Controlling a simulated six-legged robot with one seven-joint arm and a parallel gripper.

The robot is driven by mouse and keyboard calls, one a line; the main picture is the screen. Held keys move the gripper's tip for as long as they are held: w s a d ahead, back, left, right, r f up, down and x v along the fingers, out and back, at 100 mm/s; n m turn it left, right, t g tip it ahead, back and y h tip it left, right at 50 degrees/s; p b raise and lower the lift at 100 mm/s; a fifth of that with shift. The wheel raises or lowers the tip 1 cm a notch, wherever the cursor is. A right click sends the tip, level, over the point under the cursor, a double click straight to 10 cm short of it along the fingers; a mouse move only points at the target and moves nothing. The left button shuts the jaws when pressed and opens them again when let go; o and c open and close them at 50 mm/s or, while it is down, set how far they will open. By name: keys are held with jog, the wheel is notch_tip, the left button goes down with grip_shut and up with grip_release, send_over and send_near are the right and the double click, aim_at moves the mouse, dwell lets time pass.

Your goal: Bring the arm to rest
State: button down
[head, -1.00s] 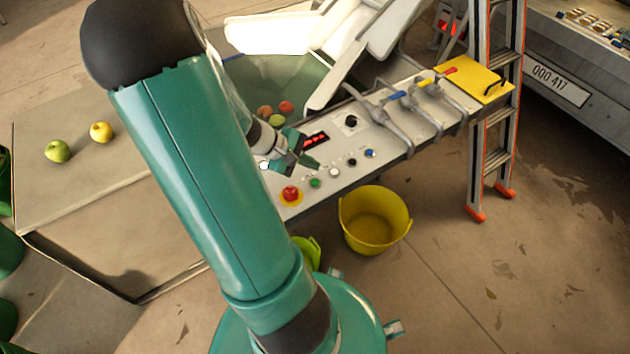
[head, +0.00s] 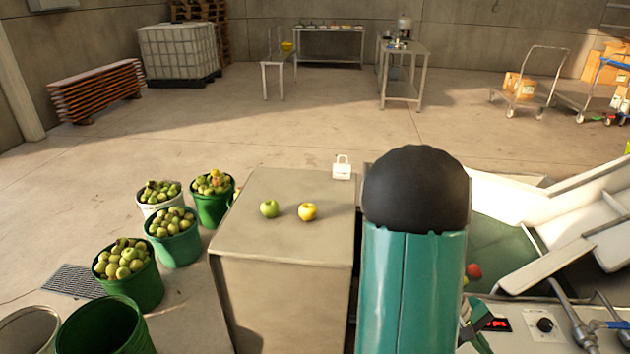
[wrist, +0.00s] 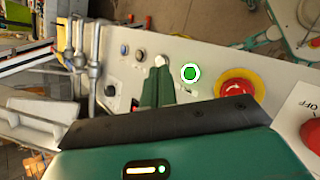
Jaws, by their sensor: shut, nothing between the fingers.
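My gripper (wrist: 157,85) is shut and empty in the wrist view, its two green fingers together over the control panel (wrist: 215,52). The green button (wrist: 190,73) and the red stop button on its yellow ring (wrist: 235,88) lie just right of the fingertips in that picture. I cannot tell whether the fingertips touch the panel. In the head view my gripper (head: 478,318) shows only in part at the right edge of my teal arm, beside the panel's red display (head: 497,324). My arm hides much of the panel and the wrist.
Left of my arm stands a grey table (head: 290,235) with a green apple (head: 269,208) and a yellow apple (head: 307,211). Several fruit buckets (head: 130,270) stand further left. A white chute (head: 570,230) and valve levers (head: 575,315) are at right. The floor behind is open.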

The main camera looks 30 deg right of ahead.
jog(key=w+a+r+n+t, duration=0.1)
jog(key=w+a+r+t, duration=0.35)
jog(key=w+a, duration=0.4)
jog(key=w+a+r+t, duration=0.3)
jog(key=w+a+r, duration=0.35)
jog(key=w, duration=0.25)
jog(key=a+r+n+t+y, duration=0.1)
jog(key=a+r, duration=0.3)
jog(key=a, duration=0.4)
jog(key=w+a+r+n+t+y, duration=0.1)
jog(key=a+r+t, duration=0.2)
jog(key=a, duration=0.5)
jog(key=a+r+n+t+y, duration=0.1)
jog(key=a+r, duration=0.3)
jog(key=a, duration=0.4)
jog(key=shift+w+r+t+y, duration=0.15)
jog(key=shift+r+t+y, duration=0.25)
jog(key=shift+t, duration=0.35)
jog(key=shift+d, duration=0.1)
